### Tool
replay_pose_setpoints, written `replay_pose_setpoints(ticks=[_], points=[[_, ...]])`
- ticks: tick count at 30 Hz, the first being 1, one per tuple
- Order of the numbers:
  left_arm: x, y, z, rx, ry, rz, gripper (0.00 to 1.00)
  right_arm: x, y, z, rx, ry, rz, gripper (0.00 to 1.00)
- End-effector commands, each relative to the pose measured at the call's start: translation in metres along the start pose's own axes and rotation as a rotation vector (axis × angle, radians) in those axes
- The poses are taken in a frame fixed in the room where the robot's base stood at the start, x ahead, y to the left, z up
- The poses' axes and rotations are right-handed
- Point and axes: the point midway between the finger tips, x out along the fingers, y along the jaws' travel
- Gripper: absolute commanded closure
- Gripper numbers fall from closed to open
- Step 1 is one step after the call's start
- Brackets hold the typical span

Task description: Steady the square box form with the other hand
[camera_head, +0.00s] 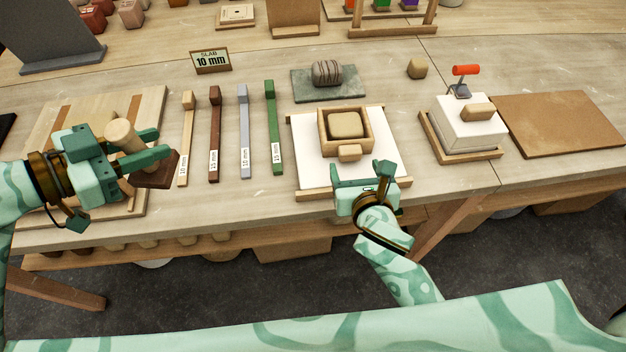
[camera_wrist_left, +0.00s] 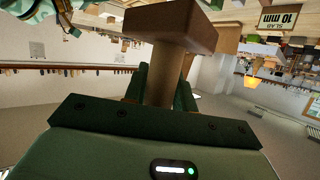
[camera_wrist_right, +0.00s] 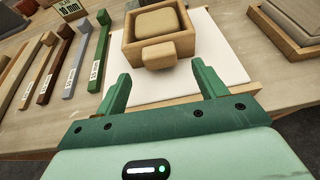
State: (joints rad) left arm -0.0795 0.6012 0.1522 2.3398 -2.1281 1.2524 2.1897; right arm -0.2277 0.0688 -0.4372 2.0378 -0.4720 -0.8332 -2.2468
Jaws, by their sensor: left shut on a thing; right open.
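The square box form (camera_head: 366,117) is a wooden frame on a white board (camera_head: 309,168), with a tan clay block (camera_head: 346,125) inside it. A small wooden block (camera_head: 349,153) sticks out at its front side. In the right wrist view the box form (camera_wrist_right: 132,49) lies just beyond the fingertips. My right gripper (camera_head: 364,172) is open and empty, in front of the box form and apart from it. My left gripper (camera_head: 147,150) is shut on the handle of a wooden tamper (camera_head: 122,135), which has a dark square block at its end. The tamper (camera_wrist_left: 172,27) also shows in the left wrist view.
Several coloured thickness sticks (camera_head: 215,133) lie left of the white board. A grey slab (camera_head: 310,88) with a striped clay lump (camera_head: 327,73) is behind the form. A white block on a wooden tray (camera_head: 455,151) stands to the right, beside a brown board (camera_head: 560,122).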

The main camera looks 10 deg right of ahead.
Motion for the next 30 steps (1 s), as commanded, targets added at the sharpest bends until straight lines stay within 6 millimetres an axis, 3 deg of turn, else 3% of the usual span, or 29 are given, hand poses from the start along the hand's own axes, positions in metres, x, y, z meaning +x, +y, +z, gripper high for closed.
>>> replay_pose_setpoints(ticks=[3,7,19,25,30], points=[[0.003,0.000,0.007,-0.002,-0.001,0.001,1.00,0.023,0.000,-0.002,0.001,0.001,-0.001,0.29],[0.005,0.000,0.011,-0.003,-0.002,0.001,1.00,0.038,0.000,-0.002,0.002,0.001,0.001,0.29],[0.005,0.000,0.012,-0.003,-0.002,0.001,1.00,0.046,0.000,0.000,0.002,0.002,0.001,0.29],[0.005,0.000,0.012,-0.003,-0.002,0.001,1.00,0.046,0.000,0.000,0.002,0.002,0.001,0.85],[0.005,0.000,0.012,-0.003,-0.002,0.001,1.00,0.045,0.000,0.000,0.002,0.002,0.001,0.85]])
